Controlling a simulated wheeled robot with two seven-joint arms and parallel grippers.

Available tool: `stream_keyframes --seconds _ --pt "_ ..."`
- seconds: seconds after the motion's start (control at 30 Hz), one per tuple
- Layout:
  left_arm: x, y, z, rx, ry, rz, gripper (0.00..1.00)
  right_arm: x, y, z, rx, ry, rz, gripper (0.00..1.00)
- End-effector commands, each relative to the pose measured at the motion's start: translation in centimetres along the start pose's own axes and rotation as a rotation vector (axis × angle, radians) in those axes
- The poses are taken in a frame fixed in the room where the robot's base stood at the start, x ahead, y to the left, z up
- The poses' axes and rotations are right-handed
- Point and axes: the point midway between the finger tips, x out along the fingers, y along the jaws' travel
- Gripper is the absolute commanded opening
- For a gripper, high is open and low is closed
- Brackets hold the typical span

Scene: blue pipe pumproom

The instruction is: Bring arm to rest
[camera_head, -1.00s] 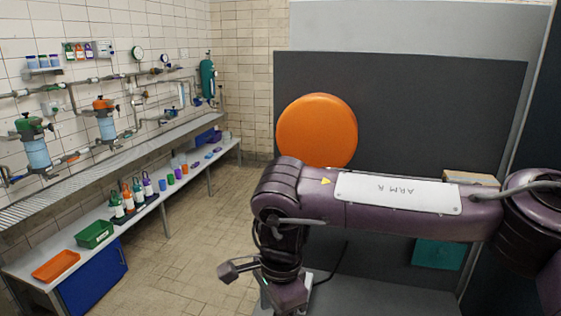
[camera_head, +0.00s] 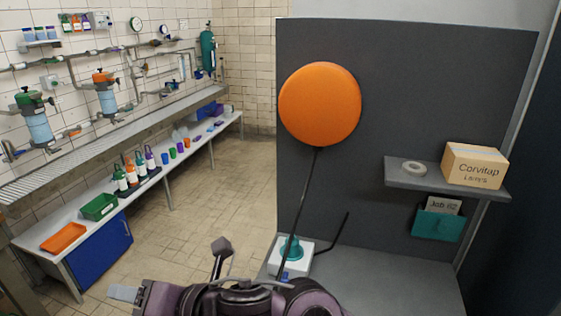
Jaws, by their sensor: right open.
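My right gripper (camera_head: 172,269) is low in the head view, left of the grey bench. Its two fingers are spread apart with nothing between them. My right arm's purple links (camera_head: 235,300) show along the bottom edge, and the rest of the arm is out of view. The gripper is apart from the white box with a teal knob (camera_head: 291,248) on the bench to its right. My left gripper is not in view.
A large orange disc (camera_head: 319,104) is before the dark grey panel (camera_head: 420,90); a thin black rod runs below it. A shelf (camera_head: 440,182) holds a grey ring (camera_head: 414,168) and a Corvitap box (camera_head: 474,165). The tiled floor (camera_head: 215,195) at left is clear.

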Motion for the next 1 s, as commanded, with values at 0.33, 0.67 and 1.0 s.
stream_keyframes --seconds 0.33,0.67,1.0 --pt "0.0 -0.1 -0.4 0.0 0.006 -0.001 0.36 -11.5 -15.4 4.6 1.33 -0.592 -0.201 0.58" --pt "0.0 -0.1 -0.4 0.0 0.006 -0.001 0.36 -24.4 -27.8 -3.8 2.152 -1.144 -0.406 0.58" --pt "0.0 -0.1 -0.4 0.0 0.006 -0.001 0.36 -32.4 -31.0 -11.3 2.503 -1.555 -0.521 0.58"
